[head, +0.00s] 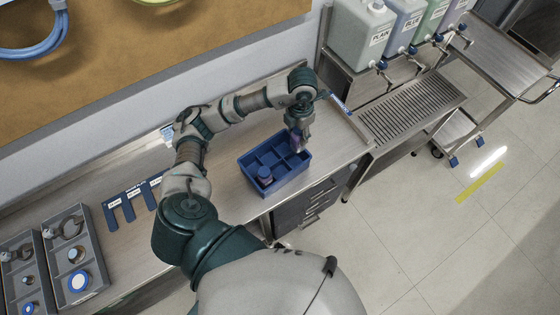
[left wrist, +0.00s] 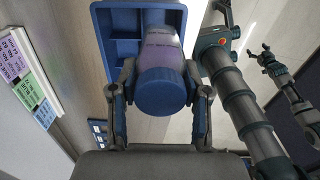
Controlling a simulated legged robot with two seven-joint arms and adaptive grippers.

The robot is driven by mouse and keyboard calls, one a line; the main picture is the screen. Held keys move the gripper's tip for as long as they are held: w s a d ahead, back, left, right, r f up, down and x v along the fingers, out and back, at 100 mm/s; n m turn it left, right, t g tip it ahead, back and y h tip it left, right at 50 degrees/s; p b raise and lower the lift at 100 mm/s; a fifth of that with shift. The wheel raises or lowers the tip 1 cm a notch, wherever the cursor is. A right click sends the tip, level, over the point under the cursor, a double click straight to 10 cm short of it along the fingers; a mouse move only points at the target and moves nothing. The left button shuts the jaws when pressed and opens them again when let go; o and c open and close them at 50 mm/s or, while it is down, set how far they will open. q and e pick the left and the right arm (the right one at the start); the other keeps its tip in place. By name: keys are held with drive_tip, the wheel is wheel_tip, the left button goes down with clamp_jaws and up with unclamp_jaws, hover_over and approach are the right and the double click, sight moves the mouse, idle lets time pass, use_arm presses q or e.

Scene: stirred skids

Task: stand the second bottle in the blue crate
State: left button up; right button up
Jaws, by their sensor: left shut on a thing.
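The blue crate (head: 284,182) sits on the metal bench and is split into several compartments. One bottle (head: 265,173) with a dark blue cap stands in its front left compartment. My left gripper (head: 298,134) is over the crate's back right part, shut on a second bottle (head: 296,144) with a purplish body. In the left wrist view this held bottle (left wrist: 161,88) shows its blue cap between the fingers, with the crate (left wrist: 122,50) beyond. Whether its base touches the crate floor is hidden. My right gripper (left wrist: 264,58) shows small at the right of the left wrist view; its opening is unclear.
Grey trays (head: 98,268) with round parts and blue slotted plates (head: 126,206) lie on the bench to the left. Large jugs (head: 357,35) stand behind a drain grate (head: 410,105) at the right. Bench surface right of the crate is clear.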

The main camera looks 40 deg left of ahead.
sight(296, 149)
use_arm(q)
drive_tip(key=shift+a+f+n, duration=0.1)
drive_tip(key=shift+f+n, duration=0.2)
drive_tip(key=f, duration=0.5)
drive_tip(key=shift+s+d+p, duration=0.15)
drive_tip(key=shift+d+p, duration=0.05)
drive_tip(key=shift+p, duration=0.15)
wheel_tip(296, 149, down, 4)
drive_tip(key=shift+f+p, duration=0.1)
drive_tip(key=shift+p, duration=0.2)
drive_tip(key=shift+a, duration=0.1)
use_arm(e)
drive_tip(key=shift+s+r, duration=0.15)
drive_tip(key=shift+r, duration=0.5)
use_arm(q)
drive_tip(key=shift+f+b, duration=0.65)
use_arm(e)
drive_tip(key=shift+f, duration=0.65)
use_arm(q)
drive_tip(key=o, duration=1.2)
drive_tip(key=shift+o, duration=0.2)
drive_tip(key=shift+r, duration=0.1)
use_arm(e)
drive_tip(key=shift+r, duration=0.1)
